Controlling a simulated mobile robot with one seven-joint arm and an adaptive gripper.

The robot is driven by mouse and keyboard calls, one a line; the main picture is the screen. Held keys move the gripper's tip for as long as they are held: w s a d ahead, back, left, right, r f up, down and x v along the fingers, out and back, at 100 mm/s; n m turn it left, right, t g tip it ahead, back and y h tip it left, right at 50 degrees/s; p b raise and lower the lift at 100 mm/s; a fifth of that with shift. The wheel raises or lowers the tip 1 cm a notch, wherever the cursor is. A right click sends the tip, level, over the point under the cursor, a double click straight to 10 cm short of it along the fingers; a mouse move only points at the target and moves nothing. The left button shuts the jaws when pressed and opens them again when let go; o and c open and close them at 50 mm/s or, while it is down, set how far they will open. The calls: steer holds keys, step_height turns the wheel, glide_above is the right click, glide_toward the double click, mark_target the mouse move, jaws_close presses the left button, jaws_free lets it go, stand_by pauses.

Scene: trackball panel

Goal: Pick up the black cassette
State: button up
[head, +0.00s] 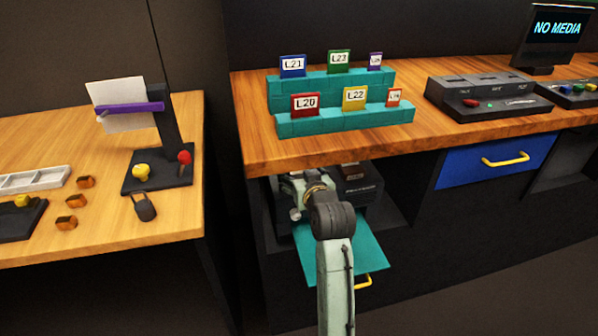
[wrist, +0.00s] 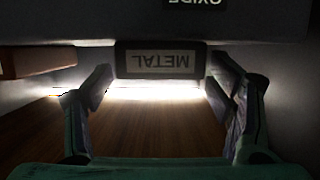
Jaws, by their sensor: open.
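A black cassette-like piece (wrist: 120,60) with an upside-down "METAL" label faces me in the wrist view, between and beyond my fingertips. A dark body (wrist: 90,25) with an "OXIDE" label spans the top of that view, above the METAL piece. I cannot tell whether they are separate cassettes. My gripper (wrist: 160,82) is open, one finger on each side of the METAL piece, with no clear contact. In the head view my arm reaches into the open compartment under the right bench, hiding most of the gripper. A dark box (head: 358,188) shows there beside it.
A teal flap (head: 350,252) with a yellow handle hangs open below the compartment. The wooden benchtop (head: 270,160) overhangs it, carrying teal steps (head: 345,122) with labelled cards. A blue drawer (head: 480,163) is shut at right. In the wrist view a brown block (wrist: 36,62) is at left.

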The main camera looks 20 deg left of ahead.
steer(key=shift+w+a+f, duration=0.1)
steer(key=shift+w+a, duration=0.05)
steer(key=shift+w, duration=0.05)
steer(key=shift+c, duration=0.4)
steer(key=c, duration=1.2)
